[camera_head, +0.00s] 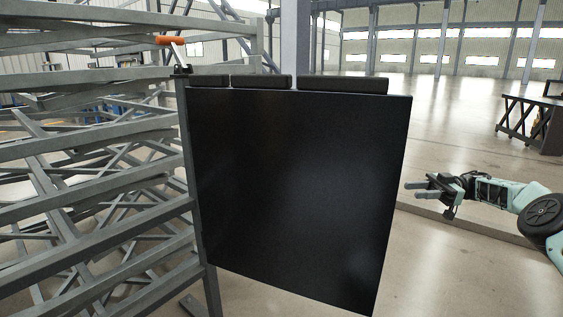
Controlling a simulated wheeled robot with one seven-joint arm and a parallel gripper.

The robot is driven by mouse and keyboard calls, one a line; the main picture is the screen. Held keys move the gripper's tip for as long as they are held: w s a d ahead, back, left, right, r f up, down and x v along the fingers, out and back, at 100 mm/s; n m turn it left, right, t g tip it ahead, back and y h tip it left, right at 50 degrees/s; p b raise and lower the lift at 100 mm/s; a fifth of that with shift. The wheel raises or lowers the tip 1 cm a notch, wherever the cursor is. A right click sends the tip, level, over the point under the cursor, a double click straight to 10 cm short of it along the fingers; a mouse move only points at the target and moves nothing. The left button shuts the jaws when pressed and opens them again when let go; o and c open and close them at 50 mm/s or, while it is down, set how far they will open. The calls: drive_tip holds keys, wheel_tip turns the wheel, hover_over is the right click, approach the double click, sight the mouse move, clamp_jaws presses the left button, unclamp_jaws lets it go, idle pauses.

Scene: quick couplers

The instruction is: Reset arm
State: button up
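My gripper (416,190) is at the right of the view, at the end of my teal and black arm. It points left toward a large black panel (300,190) and is apart from the panel's right edge in the picture. Its two grey fingers show a gap between them, with nothing visible in it. A lever with an orange handle (170,41) stands at the top left corner of the panel, on a dark clamp-like base. The quick couplers themselves cannot be made out.
A grey metal frame of crossed beams (95,150) fills the left side. Dark blocks (262,82) line the panel's top edge. A low grey beam (470,226) lies on the floor behind my arm. A dark bench (535,125) stands far right. The floor between is open.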

drive_tip(key=w+a+r+m+t+h, duration=0.2)
drive_tip(key=w+a+r+m+t, duration=0.2)
drive_tip(key=a+r+t, duration=0.4)
drive_tip(key=w+a+r+m+t+h, duration=0.1)
drive_tip(key=w+a+r+m+t, duration=0.4)
drive_tip(key=a, duration=0.4)
drive_tip(key=s+d+f+m+g+h, duration=0.1)
drive_tip(key=s+d+f+m+h, duration=0.3)
drive_tip(key=s, duration=0.5)
drive_tip(key=s+d+f+m+g+h, duration=0.1)
drive_tip(key=s+d+f+m+h, duration=0.2)
drive_tip(key=s+h, duration=0.4)
drive_tip(key=s+d+f+m+g+h, duration=0.15)
drive_tip(key=s+d+f+h, duration=0.25)
drive_tip(key=s, duration=0.6)
drive_tip(key=s+f+m+g, duration=0.3)
drive_tip(key=s+f+g, duration=0.1)
drive_tip(key=s, duration=1.1)
drive_tip(key=s+a+r+n+g, duration=0.25)
drive_tip(key=s+a+n, duration=0.55)
drive_tip(key=s+a, duration=0.8)
wheel_tip(320, 180, up, 34)
drive_tip(key=w+a+p, duration=0.1)
drive_tip(key=a+p, duration=0.1)
drive_tip(key=p, duration=3.2)
drive_tip(key=shift+w+p, duration=0.25)
drive_tip(key=shift+p, duration=0.15)
